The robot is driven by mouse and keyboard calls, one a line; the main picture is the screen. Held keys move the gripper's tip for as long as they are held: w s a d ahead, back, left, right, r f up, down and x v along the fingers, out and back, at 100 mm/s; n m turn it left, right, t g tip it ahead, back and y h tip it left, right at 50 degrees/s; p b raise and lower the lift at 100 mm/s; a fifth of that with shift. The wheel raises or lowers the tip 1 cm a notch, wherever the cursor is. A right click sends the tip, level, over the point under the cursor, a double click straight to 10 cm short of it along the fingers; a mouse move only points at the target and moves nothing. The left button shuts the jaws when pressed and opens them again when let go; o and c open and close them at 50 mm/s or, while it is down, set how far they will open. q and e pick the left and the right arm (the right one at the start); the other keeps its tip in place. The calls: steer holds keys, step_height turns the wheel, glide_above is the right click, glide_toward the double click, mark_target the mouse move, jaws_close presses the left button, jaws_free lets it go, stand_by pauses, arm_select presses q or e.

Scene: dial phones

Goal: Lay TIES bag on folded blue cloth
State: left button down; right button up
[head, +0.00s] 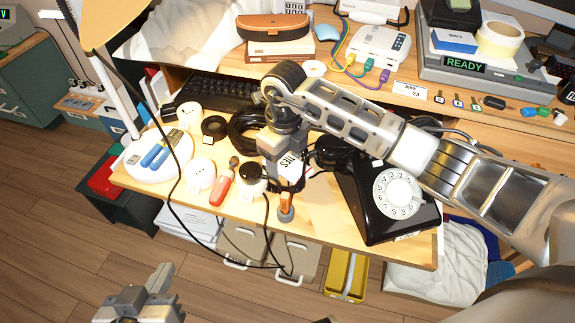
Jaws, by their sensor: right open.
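The TIES bag (291,166) is a small white packet with dark lettering, lying on the wooden desk near its front middle. My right gripper (284,180) points down at the bag from above, open, and partly hides it. I cannot tell whether the fingers touch the bag. My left gripper (160,291) is low at the left, over the floor and away from the desk; its finger gap is unclear. I cannot make out a folded blue cloth with certainty; some dark blue fabric (478,234) shows below the desk at the right.
A black dial phone (359,205) stands right of the bag. A red-handled tool (222,187), a white socket (200,174) and a lamp base (150,172) are to the left. A black keyboard (216,92) lies behind. Cables cross the desk and its front edge.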

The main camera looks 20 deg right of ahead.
steer(key=c, duration=0.8)
steer(key=shift+c, duration=0.2)
